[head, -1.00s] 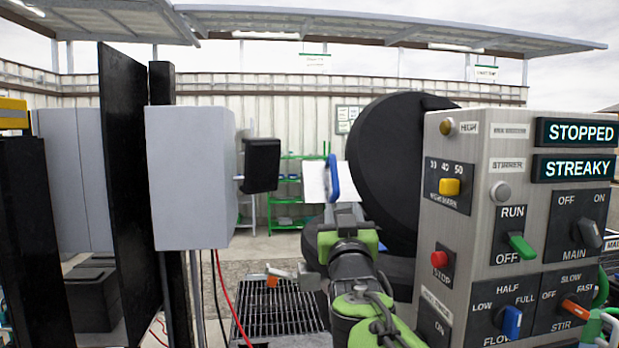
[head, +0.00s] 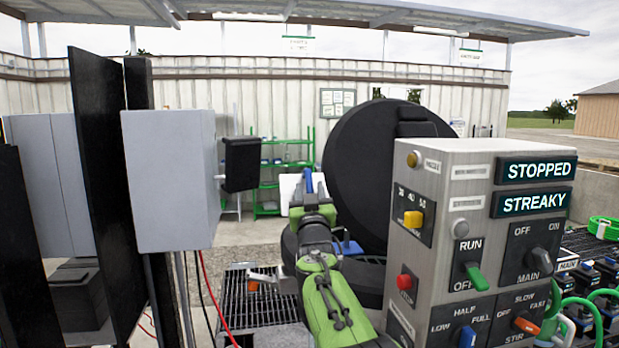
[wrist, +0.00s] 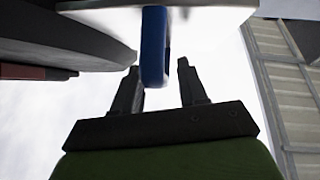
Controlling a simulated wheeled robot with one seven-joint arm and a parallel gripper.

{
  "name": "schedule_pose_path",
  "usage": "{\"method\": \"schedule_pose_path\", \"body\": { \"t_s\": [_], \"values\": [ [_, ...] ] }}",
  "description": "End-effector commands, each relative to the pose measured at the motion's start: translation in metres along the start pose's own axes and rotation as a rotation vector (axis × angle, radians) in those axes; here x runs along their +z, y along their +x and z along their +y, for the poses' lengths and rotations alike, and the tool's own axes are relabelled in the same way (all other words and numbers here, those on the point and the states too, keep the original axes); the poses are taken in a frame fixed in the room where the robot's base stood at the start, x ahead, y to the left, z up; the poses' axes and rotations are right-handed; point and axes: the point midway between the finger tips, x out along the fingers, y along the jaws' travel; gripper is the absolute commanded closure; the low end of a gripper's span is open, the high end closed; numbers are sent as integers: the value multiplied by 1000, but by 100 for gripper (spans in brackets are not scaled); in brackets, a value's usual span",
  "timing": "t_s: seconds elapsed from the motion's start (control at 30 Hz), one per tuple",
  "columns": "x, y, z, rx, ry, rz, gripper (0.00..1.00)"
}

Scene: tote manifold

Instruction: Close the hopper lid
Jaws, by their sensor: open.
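A white panel (head: 288,188) with a blue handle (head: 308,181) shows beyond my arm in the head view. Both are close in the wrist view, the panel (wrist: 205,35) at the top and the handle (wrist: 154,45) hanging down from it. A large black disc (head: 365,165) stands upright beside them. I cannot tell for certain whether the panel or the disc is the hopper lid. My gripper (wrist: 158,68) is open, with the blue handle's end between its fingertips in the picture. Contact cannot be told. In the head view my gripper (head: 308,196) is partly hidden.
A control box (head: 455,235) stands close on the right, reading STOPPED and STREAKY. A grey box (head: 170,180) and black panels (head: 100,180) stand on the left. A dark grating (head: 265,305) lies low in the middle. A green shelf (head: 268,185) is at the back.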

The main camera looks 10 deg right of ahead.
Motion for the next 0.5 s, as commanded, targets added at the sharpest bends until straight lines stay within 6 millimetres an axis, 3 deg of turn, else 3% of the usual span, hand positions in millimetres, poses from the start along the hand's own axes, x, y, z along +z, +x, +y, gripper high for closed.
{"method": "schedule_pose_path", "body": {
  "t_s": [0.33,0.5],
  "values": [
    [2,6,0,0,0,0,58],
    [2,6,0,0,0,0,84]
  ]
}}
